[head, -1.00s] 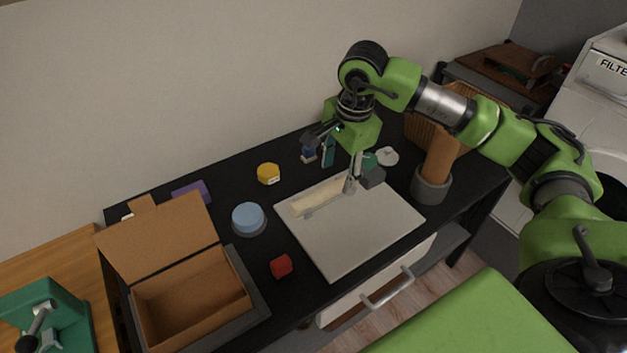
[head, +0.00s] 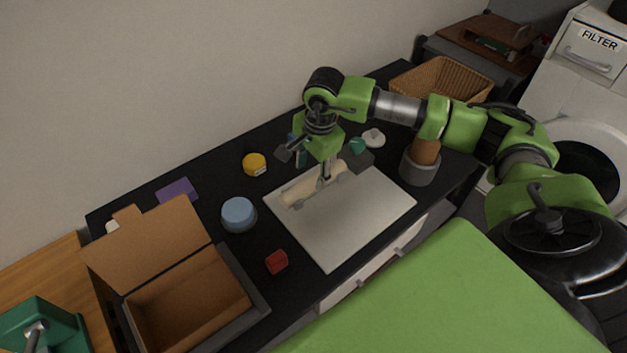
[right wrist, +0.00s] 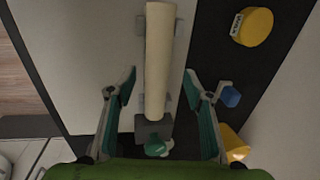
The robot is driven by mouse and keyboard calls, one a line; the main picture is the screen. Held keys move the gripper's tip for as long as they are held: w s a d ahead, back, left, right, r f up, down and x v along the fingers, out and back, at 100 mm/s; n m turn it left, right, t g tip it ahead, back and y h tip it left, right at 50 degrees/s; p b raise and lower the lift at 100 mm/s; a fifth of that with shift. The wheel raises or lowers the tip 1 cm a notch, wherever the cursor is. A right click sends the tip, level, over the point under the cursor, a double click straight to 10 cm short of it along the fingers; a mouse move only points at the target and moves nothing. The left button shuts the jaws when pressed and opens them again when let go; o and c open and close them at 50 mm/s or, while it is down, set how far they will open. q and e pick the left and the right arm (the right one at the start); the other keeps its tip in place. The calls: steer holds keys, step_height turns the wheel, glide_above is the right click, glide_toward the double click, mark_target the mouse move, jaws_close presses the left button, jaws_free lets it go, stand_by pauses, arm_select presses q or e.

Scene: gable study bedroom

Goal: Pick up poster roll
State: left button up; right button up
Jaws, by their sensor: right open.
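The poster roll (head: 299,192) is a cream cylinder lying on a pale grey board (head: 350,225) on the black desk, with small grey supports beside it. In the right wrist view the roll (right wrist: 160,55) runs lengthwise from the top edge down to a grey block (right wrist: 153,128). My right gripper (head: 313,172) is over the roll's far part, partly hiding it in the head view. Its jaws (right wrist: 160,75) are open, one finger on each side of the roll, with gaps showing. Contact is not visible. My left gripper is not in view.
An open cardboard box (head: 190,295) stands at the desk's left. A blue round item (head: 238,213), red block (head: 276,261) and yellow item (head: 254,164) lie nearby. A grey holder (head: 419,168) with a brown cylinder stands to the right, a wicker basket (head: 440,78) behind.

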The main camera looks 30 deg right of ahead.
mark_target(310, 181)
step_height(310, 181, down, 4)
steer(key=shift+w+a+f+p, duration=0.15)
steer(key=shift+f+p, duration=0.1)
steer(key=shift+p, duration=0.35)
steer(key=shift+c, duration=0.5)
steer(key=c, duration=1.2)
steer(key=shift+r, duration=0.1)
